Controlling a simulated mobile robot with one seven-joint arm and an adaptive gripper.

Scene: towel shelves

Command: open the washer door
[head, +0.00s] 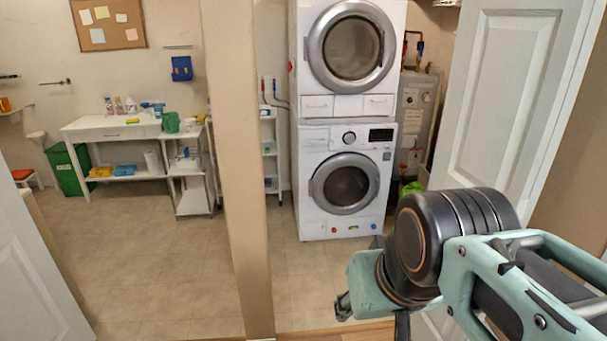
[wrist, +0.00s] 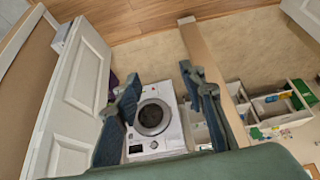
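The white front-loading washer (head: 312,219) stands below a second, similar white machine (head: 300,60) in the head view. Its round grey-rimmed door (head: 318,185) looks shut, with a knob and dark display above. In the wrist view the washer (wrist: 174,132) appears upside down, its round door (wrist: 152,117) lying between and beyond my fingers. My gripper (wrist: 160,82) is open, with its two fingers wide apart and nothing between them. In the head view my arm hides most of the gripper (head: 343,306). The gripper is well short of the washer, touching nothing visible.
A beige post (head: 237,170) stands left of the washer. A water heater (head: 415,115) is behind. A white table (head: 105,128) is far left. Tiled floor before the washer is clear.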

